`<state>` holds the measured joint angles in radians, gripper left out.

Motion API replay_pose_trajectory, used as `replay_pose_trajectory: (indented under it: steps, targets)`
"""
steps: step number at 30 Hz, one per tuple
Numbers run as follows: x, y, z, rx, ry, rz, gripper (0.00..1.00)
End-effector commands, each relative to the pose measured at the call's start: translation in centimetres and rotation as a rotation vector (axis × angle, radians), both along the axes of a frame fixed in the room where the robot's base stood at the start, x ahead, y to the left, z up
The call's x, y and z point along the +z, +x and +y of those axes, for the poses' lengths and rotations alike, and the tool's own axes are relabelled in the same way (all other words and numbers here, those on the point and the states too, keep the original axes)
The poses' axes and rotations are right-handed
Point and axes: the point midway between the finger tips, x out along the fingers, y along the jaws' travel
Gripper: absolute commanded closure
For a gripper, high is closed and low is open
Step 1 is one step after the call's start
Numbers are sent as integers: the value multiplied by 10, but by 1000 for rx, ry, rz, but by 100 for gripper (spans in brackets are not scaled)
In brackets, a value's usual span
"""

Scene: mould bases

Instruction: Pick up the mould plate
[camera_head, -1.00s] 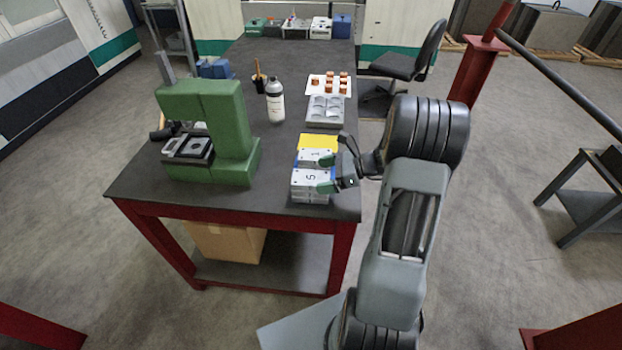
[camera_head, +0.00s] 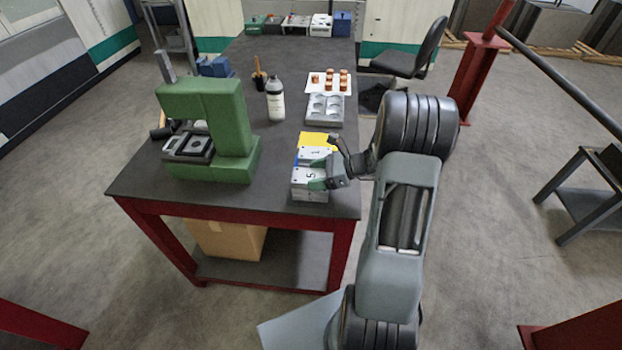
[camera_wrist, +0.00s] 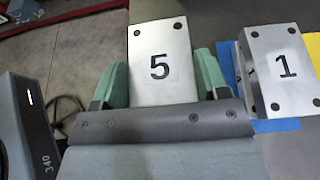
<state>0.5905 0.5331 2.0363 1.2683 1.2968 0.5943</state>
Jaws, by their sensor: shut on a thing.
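A silver mould plate marked 5 (camera_head: 303,178) lies at the front right of the dark table. It also shows in the wrist view (camera_wrist: 165,88), with dark holes at its corners. My gripper (camera_head: 319,174) is shut on this plate, with one green finger on each side. The fingers also show in the wrist view (camera_wrist: 163,78). In the head view the fingers and wrist hide part of the plate's right side. I cannot tell whether it is clear of what lies below.
A block marked 1 (camera_head: 312,153) stands close behind the held plate, on blue and yellow areas; it shows at right in the wrist view (camera_wrist: 280,72). A green press (camera_head: 225,130) stands left. A bottle (camera_head: 275,102) and a cavity plate (camera_head: 325,110) are farther back.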

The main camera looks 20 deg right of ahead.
Motion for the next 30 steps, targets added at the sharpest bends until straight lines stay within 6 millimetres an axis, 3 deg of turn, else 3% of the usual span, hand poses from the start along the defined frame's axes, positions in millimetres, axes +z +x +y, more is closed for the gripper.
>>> replay_pose_trajectory:
  steps: [8,20,26,30]
  targets:
    - [0,0,0,0,0,0,74]
    - [7,1,0,1,-1,-4,74]
    - [35,1,-2,0,-4,-9,74]
    - [63,10,-26,-2,-5,-9,74]
